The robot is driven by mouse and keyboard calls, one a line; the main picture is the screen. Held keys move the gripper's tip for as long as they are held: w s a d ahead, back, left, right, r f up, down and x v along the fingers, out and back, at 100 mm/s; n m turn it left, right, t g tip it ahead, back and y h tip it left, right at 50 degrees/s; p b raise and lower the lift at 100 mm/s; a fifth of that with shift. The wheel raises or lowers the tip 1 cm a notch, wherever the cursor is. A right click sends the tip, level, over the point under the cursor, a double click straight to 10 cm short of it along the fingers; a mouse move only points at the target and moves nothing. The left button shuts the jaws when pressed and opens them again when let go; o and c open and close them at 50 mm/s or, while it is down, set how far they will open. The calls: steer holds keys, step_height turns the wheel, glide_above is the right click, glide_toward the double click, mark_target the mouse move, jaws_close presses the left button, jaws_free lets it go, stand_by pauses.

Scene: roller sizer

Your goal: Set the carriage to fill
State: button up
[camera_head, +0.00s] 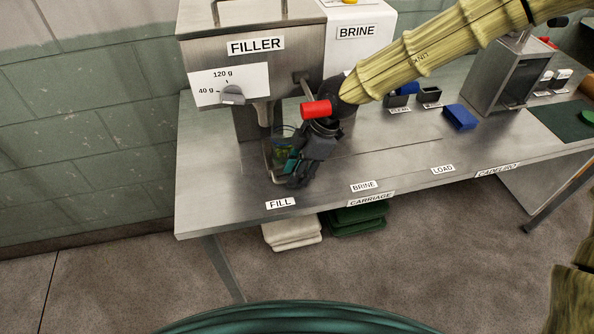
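The carriage (271,175) is a small metal tray at the left part of the table, behind the FILL label (280,203). A clear jar (282,140) with green and yellow contents stands on it, close to the filler's nozzle (263,113). My gripper (296,178) points down at the right side of the carriage and jar and hides part of both. Its fingers are dark and overlap the carriage, so I cannot tell whether they are shut or touching it. The BRINE (363,186) and LOAD (443,169) labels lie farther right along the front edge.
The filler (247,65) and its dial (233,95) stand behind the carriage. The white brine unit (358,33) is behind my arm. A blue block (460,117) lies at right. The tabletop between is mostly clear.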

steer(key=v, duration=1.2)
